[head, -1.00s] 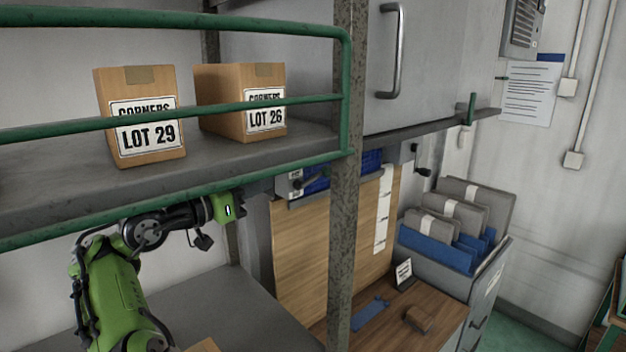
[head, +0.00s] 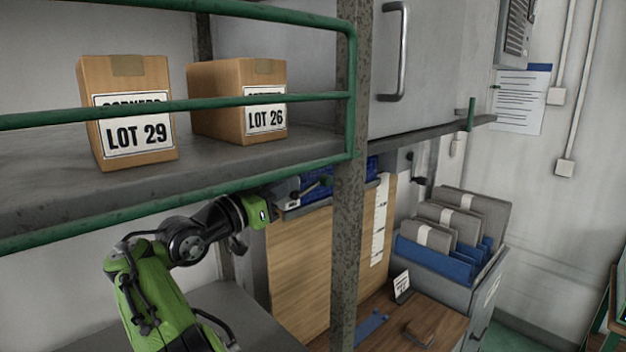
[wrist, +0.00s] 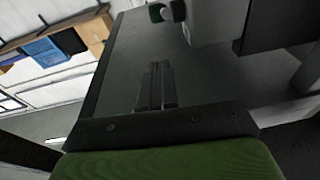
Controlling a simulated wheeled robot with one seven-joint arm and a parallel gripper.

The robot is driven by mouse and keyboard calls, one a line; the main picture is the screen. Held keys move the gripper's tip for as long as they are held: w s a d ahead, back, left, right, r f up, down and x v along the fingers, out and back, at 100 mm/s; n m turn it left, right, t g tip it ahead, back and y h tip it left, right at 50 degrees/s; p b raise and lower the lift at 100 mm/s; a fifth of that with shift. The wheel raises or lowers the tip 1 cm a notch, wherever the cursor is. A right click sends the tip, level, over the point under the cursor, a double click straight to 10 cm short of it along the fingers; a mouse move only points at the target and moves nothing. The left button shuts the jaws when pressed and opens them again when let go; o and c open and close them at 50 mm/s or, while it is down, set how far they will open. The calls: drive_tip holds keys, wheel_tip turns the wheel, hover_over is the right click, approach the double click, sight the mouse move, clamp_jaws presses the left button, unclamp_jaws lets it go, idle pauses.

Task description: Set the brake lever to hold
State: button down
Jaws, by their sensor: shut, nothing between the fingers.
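A lever with a dark, rounded knob (head: 325,181) sticks out to the right from a small grey housing under the shelf, left of the steel post; I take it for the brake lever. No marking for hold is readable. My gripper is beside the housing, just left of the lever; its green body (head: 258,209) shows in the head view, but its fingertips are unclear there. In the wrist view my gripper (wrist: 154,72) is shut and empty, its fingers together over a dark grey surface.
The shelf with its green rail (head: 200,108) and two cartons (head: 128,110) lies above my arm. The steel post (head: 348,240) stands right of the lever. A black crank handle (head: 418,180) and a grey file bin (head: 470,285) are farther right.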

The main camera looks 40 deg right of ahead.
sight(324, 179)
drive_tip(key=w+d+f, duration=0.1)
drive_tip(key=d, duration=0.6)
drive_tip(key=shift+w+d+f, duration=0.2)
drive_tip(key=shift+w+d, duration=0.1)
drive_tip(key=shift+p, duration=0.3)
drive_tip(key=shift+d+f+y+p, duration=0.15)
drive_tip(key=shift+y+p, duration=0.55)
drive_tip(key=shift+p, duration=0.2)
